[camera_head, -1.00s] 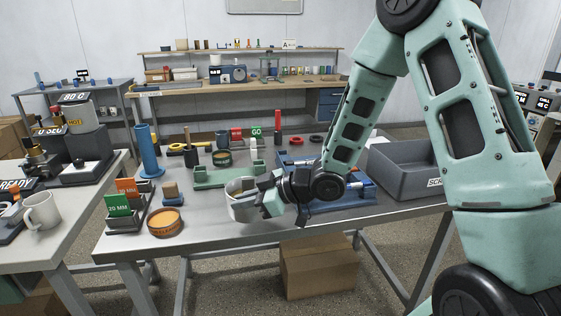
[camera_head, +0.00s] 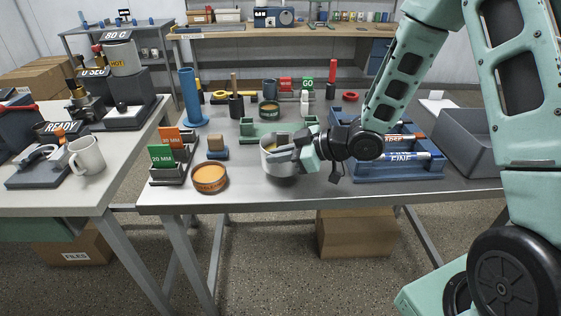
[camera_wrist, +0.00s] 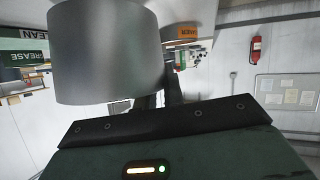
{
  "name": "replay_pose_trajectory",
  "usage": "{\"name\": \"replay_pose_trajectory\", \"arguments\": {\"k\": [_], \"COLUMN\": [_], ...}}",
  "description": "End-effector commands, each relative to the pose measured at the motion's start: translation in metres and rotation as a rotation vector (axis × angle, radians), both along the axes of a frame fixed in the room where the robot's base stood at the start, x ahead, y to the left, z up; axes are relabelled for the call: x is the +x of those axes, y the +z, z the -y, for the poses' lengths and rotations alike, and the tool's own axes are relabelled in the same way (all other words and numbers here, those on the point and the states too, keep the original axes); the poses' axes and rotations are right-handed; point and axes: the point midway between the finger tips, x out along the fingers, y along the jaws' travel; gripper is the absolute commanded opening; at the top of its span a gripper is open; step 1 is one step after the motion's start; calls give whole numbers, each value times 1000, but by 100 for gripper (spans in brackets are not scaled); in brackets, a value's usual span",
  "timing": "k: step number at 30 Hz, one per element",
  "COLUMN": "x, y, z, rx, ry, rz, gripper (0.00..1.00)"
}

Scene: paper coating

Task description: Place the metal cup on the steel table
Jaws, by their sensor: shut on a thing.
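The metal cup (camera_head: 270,165) is a plain grey cylinder with an open top, held upright. My gripper (camera_head: 287,153) is shut on its right side in the head view. The cup shows over the front part of the grey steel table (camera_head: 240,191), between an orange round tin and a blue rack. I cannot tell whether its base touches the table. In the wrist view the cup (camera_wrist: 105,55) fills the upper left, beside the dark fingers (camera_wrist: 160,92). My gripper hides part of the cup in the head view.
The orange tin (camera_head: 209,179) and card holder (camera_head: 168,172) stand left of the cup. A green stand (camera_head: 255,137) is behind; the blue rack (camera_head: 400,170) and grey bin (camera_head: 468,145) are right. A white mug (camera_head: 88,156) stands on the left table.

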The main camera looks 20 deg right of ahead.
Motion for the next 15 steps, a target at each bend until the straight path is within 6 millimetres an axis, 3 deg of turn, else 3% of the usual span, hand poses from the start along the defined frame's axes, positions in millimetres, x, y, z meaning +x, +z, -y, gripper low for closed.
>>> {"name": "replay_pose_trajectory", "arguments": {"k": [3,11,14,15], "x": [0,0,0,0], "y": [-17,-22,-22,-22], "z": [0,0,0,0], "rx": [1,0,-1,-1], "ry": [0,0,0,0], "rz": [-2,2,-1,-1], "gripper": [0,0,29,32]}}
